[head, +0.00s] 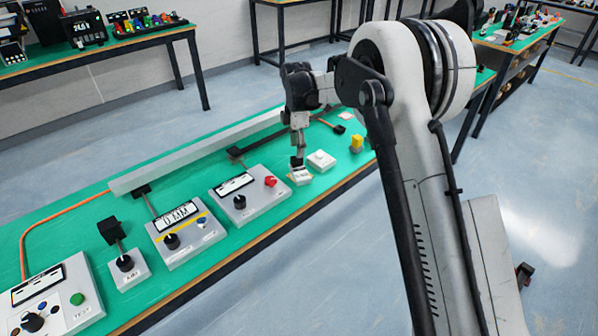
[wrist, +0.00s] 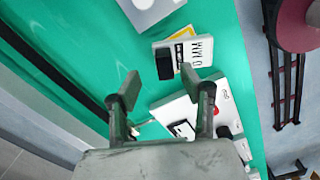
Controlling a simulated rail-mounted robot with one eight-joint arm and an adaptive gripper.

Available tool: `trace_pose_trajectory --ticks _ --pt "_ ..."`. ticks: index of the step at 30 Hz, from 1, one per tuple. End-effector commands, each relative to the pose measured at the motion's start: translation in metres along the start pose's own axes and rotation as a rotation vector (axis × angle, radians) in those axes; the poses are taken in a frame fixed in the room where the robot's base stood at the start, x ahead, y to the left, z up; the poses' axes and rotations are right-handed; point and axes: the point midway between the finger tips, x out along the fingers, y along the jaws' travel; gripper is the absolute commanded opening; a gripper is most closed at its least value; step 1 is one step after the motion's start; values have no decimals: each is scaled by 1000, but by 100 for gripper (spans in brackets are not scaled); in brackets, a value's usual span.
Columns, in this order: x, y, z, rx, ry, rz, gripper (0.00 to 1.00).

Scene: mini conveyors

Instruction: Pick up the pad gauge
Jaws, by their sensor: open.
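No item carries a readable "pad gauge" label, so I cannot tell for sure which one it is. A small white block (head: 301,177) lies right under my gripper (head: 297,160) in the head view. Contact with the small block cannot be made out.
A unit with a red button (head: 250,196) lies left of my gripper. A long grey rail (head: 190,152) runs along the bench's far side. Other control boxes stand at lower left.

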Motion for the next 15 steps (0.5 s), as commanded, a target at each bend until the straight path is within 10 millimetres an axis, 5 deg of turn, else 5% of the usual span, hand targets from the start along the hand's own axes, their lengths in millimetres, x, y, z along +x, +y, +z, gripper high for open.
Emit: trace_pose_trajectory --ticks 15 --pt "50 -7 -4 0 0 0 41"
